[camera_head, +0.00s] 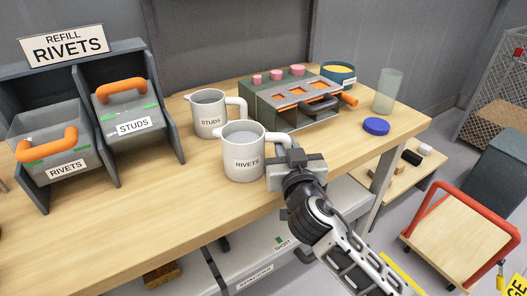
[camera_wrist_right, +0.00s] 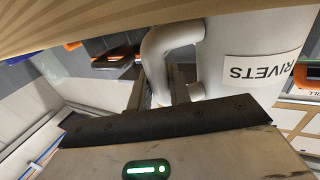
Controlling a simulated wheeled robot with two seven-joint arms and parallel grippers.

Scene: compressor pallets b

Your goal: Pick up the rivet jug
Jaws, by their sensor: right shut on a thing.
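The rivet jug (camera_head: 243,165) is a pale grey, open-topped jug with a RIVETS label, upright at the front of the wooden workbench (camera_head: 214,213). My right gripper (camera_head: 287,156) is at the jug's right side, shut on its handle. In the right wrist view the jug (camera_wrist_right: 215,55) shows with its label upside down and its handle (camera_wrist_right: 168,38) between the fingers. I cannot tell whether the jug's base touches the bench. My left gripper is not in view.
A STUDS jug (camera_head: 208,119) stands just behind. A grey fixture (camera_head: 262,116) with orange parts sits behind the gripper. RIVETS (camera_head: 68,168) and STUDS (camera_head: 132,128) bins stand at left. A blue disc (camera_head: 376,126) and a clear cup (camera_head: 387,90) are at right. The front left bench is clear.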

